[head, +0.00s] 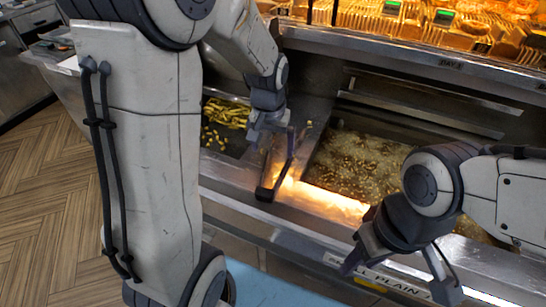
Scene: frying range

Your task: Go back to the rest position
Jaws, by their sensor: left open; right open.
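My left gripper (279,165) hangs over the metal divider between the fry bin and the oil vat. Its fingers are apart with nothing between them. My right gripper (398,279) is low at the front edge of the range, by the label strip. Its fingers are spread and empty. My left arm's large pale links cover much of the left side of the picture.
Bubbling oil (360,165) fills the vat between the grippers. A bin of fries (224,122) lies left of it. A lit food shelf (410,25) runs along the back. Wooden floor (45,200) is open at left. A blue mat (265,288) lies at the front.

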